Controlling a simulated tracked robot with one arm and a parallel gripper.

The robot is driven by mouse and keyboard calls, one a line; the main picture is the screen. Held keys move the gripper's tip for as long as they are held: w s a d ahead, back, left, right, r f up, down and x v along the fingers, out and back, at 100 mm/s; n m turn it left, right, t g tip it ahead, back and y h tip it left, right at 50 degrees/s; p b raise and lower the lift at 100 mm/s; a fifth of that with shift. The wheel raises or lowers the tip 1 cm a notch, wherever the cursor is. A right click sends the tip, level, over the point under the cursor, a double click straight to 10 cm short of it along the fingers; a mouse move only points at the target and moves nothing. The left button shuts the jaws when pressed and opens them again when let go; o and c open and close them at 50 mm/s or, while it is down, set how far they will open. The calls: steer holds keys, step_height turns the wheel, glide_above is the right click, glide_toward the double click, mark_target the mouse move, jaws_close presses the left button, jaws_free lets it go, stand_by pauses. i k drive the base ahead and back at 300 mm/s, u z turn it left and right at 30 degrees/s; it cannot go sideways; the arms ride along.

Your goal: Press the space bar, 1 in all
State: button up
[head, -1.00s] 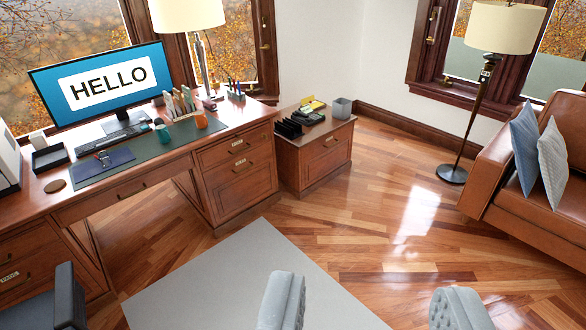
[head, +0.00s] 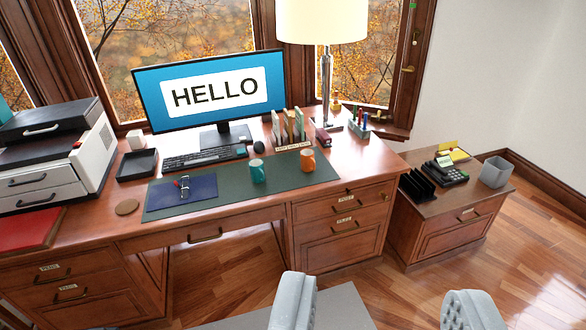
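The black keyboard (head: 205,157) lies on the wooden desk below the monitor (head: 209,91), which shows HELLO. Its space bar is too small to make out at this distance. My gripper (head: 383,285) shows as two light grey padded fingers at the bottom of the view. They are wide apart with nothing between them. The gripper is in the air in front of the desk, well short of the keyboard and to its right in the picture.
A printer (head: 55,150) stands left, a lamp (head: 326,85) behind. A side cabinet (head: 447,230) stands right. Open floor lies at the lower right.

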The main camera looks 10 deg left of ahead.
mark_target(212, 159)
steer(key=u, duration=0.35)
steer(key=i, duration=0.95)
steer(key=u, duration=0.45)
steer(key=k, duration=0.8)
steer(key=u, duration=0.2)
steer(key=i, duration=0.8)
steer(key=z, duration=0.1)
